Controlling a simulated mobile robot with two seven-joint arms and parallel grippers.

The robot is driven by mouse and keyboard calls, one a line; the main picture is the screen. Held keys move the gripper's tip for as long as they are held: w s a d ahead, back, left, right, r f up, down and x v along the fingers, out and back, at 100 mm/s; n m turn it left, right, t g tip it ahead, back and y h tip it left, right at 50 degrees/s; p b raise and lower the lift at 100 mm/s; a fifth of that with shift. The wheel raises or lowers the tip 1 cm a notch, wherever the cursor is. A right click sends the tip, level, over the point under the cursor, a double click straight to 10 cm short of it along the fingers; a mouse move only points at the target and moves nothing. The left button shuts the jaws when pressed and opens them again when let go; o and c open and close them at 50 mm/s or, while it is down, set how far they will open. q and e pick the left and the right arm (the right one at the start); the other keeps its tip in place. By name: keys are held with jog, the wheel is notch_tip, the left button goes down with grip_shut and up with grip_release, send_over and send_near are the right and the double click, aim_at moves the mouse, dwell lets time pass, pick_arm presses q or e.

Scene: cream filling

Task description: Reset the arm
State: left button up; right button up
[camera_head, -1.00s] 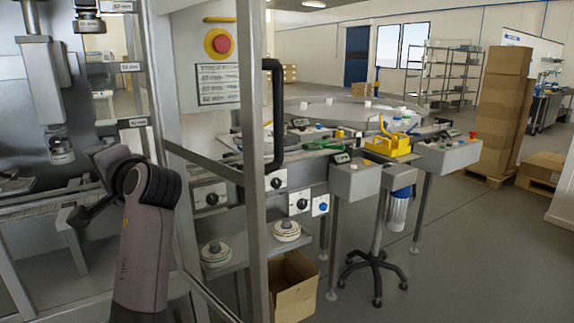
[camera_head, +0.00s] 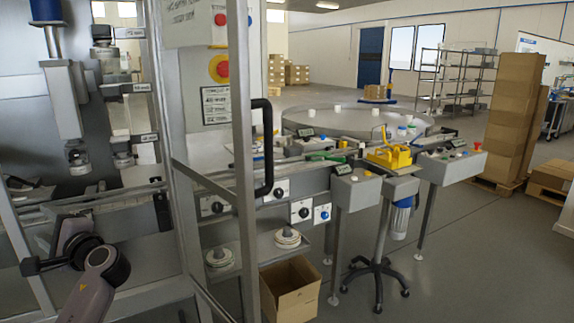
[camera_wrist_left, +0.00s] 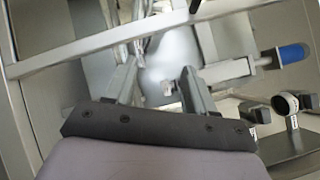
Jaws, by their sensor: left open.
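My left arm stands at the lower left of the head view, with its dark joints in front of the machine frame. In the left wrist view my left gripper (camera_wrist_left: 159,68) has its two fingers apart, with nothing visible between them. Behind the fingers are grey metal machine parts and a slanting frame bar. I cannot clearly make out the fingers in the head view. My right gripper is in neither view.
The metal machine frame (camera_head: 245,150) with a black handle (camera_head: 268,147) stands close by the left arm. A cardboard box (camera_head: 290,288) is on the floor below. A yellow device (camera_head: 390,157) sits on the bench. Open floor (camera_head: 470,265) lies at the right.

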pick_arm(q)
jog(key=w+d+f+n+t+h, duration=0.1)
jog(key=w+d+f+t+h, duration=0.3)
jog(key=w+f+t+h, duration=0.3)
jog(key=w+d+n+t+h, duration=0.3)
jog(key=d+n+h, duration=0.3)
jog(key=d+h, duration=0.35)
jog(key=s+d+f+m+g+h, duration=0.1)
jog(key=s+d+f+g, duration=0.1)
jog(key=s+d+f, duration=0.5)
jog(key=s+d+f+g+h, duration=0.1)
jog(key=s+d+f, duration=0.1)
jog(key=s+f, duration=0.75)
jog(key=s+d+f+g, duration=0.1)
jog(key=s+d+f, duration=0.1)
jog(key=s, duration=0.4)
jog(key=s+d+f+g+h, duration=0.1)
jog(key=s+d+f, duration=0.2)
jog(key=s, duration=0.4)
jog(key=s+d+f+g, duration=0.1)
jog(key=s+d+f, duration=0.1)
jog(key=s+f, duration=0.3)
jog(key=shift+s+d+n+g+h, duration=0.3)
jog(key=shift+s+n+g+h, duration=0.1)
jog(key=shift+s, duration=0.85)
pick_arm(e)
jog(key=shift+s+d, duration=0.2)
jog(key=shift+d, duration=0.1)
